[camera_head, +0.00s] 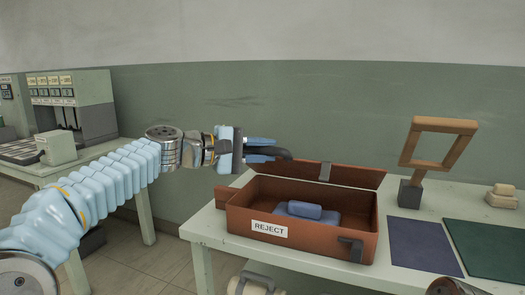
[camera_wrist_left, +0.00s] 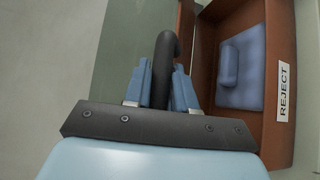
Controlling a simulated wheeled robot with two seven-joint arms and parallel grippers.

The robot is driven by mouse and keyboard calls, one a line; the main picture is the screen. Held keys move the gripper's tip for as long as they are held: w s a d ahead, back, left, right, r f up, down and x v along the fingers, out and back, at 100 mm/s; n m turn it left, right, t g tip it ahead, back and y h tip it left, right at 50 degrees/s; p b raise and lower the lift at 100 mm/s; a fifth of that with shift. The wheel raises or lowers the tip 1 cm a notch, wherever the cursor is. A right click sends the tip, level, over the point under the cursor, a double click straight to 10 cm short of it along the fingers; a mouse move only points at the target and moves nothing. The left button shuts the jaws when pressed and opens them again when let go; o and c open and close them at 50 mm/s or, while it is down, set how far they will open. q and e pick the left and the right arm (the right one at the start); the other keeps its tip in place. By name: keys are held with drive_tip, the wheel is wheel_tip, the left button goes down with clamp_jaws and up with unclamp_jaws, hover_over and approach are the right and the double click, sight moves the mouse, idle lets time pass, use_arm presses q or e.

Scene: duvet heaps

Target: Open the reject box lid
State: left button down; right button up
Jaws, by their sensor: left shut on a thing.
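The brown reject box (camera_head: 252,226) stands on the table with its label facing front, and its top is uncovered. Its lid (camera_head: 345,175) is raised along the back side; how far it leans is hard to tell. My left gripper (camera_head: 262,150) is above the box's back left corner. Its blue fingers are shut around a dark curved handle (camera_wrist_left: 163,68), which also shows in the head view (camera_head: 286,154). Where the handle joins the lid is hidden. A blue folded pad with a roll on it (camera_wrist_left: 243,75) lies in the box. My right gripper is not in view.
A wooden frame on a dark block (camera_head: 410,194) stands right of the box. A dark blue mat (camera_head: 424,246) and a green mat (camera_head: 490,248) lie beside it. Pale stacked blocks (camera_head: 502,197) are at the far right. A control desk (camera_head: 75,110) stands at left.

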use_arm(q)
drive_tip(key=c, duration=1.3)
unclamp_jaws()
drive_tip(key=b+v, duration=0.2)
drive_tip(key=v, duration=1.2)
drive_tip(key=shift+w+f, duration=0.1)
